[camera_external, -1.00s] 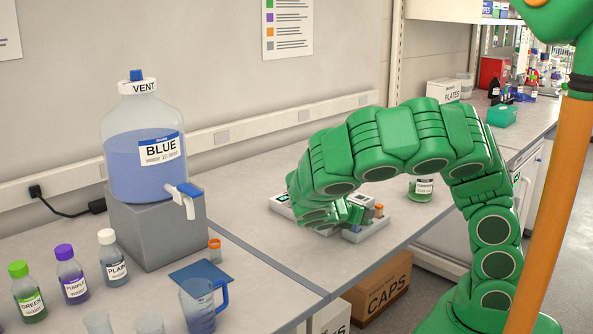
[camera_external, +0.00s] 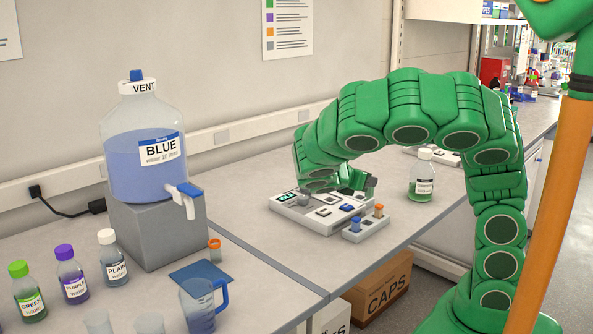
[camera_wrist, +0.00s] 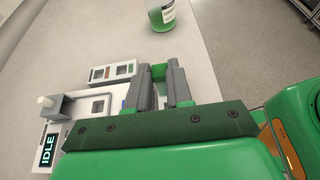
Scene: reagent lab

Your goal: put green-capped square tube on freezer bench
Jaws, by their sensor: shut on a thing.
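The green-capped square tube (camera_wrist: 158,73) shows between my fingers in the wrist view; only its green part is visible and its lower end is hidden. My gripper (camera_wrist: 160,84) is shut on it. In the external view my gripper (camera_external: 366,183) is above the back right part of the white device, and the tube cannot be made out there. Which surface is the freezer bench is not marked in these frames.
The white device (camera_external: 316,217) has an IDLE screen (camera_wrist: 48,149). A small rack (camera_external: 367,229) beside it holds a blue-capped tube (camera_external: 356,223) and an orange-capped tube (camera_external: 379,210). A green-liquid bottle (camera_external: 423,178) stands right.

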